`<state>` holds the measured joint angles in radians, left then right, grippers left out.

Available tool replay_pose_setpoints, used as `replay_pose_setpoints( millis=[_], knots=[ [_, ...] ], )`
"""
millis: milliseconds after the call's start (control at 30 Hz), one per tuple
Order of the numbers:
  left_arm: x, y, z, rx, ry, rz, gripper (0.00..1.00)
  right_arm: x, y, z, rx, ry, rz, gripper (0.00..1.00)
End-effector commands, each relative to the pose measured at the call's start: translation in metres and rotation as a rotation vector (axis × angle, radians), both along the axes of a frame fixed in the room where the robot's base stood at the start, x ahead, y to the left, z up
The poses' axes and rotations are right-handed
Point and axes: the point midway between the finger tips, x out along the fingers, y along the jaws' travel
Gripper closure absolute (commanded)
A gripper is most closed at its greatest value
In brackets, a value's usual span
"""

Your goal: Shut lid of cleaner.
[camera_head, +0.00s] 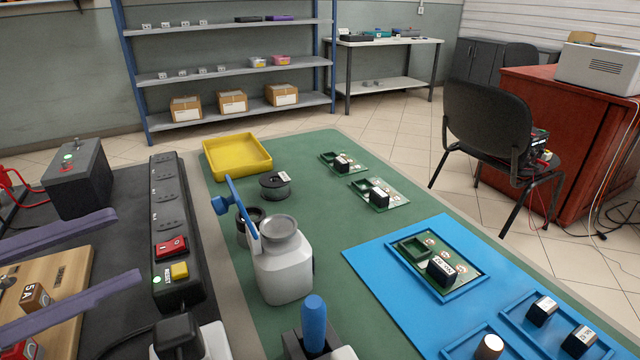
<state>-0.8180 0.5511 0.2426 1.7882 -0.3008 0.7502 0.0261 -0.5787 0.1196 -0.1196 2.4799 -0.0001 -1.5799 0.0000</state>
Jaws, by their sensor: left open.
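The cleaner is most likely the white bottle (284,272) with a round metal dish on top, standing upright on the green mat. Its blue lid (242,208) is open, standing up steeply at the left of the dish and seen nearly edge-on, with a blue knob pointing left. My left gripper (128,246) comes in from the left edge with two long purple fingers spread apart. It is empty and well left of the bottle, with the black power strip between them. My right gripper is not in view.
A black power strip (168,215) runs beside the green mat (310,180). Dark round spools (275,185) and a yellow tray (238,156) lie behind the bottle. A blue-handled item (314,322) stands in front of it. A blue mat (395,275) with circuit boards lies right.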

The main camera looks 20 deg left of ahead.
Motion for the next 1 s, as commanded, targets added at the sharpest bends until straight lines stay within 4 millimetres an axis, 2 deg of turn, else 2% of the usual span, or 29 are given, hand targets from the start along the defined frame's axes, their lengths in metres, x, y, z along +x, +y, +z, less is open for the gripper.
replay_pose_setpoints(
  millis=[300, 500, 867, 1000],
  knots=[
    [0.054, -0.028, 0.003, -0.002, -0.006, -0.001, 0.46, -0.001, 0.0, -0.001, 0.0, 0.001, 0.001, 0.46],
    [0.075, -0.039, 0.002, -0.001, -0.003, 0.0, 0.46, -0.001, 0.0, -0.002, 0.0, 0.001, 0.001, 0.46],
    [0.08, -0.042, 0.002, -0.001, 0.0, 0.001, 0.46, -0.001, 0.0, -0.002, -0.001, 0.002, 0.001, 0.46],
    [0.08, -0.042, 0.002, -0.001, 0.0, 0.001, 0.62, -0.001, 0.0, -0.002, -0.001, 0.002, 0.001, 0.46]
  ],
)
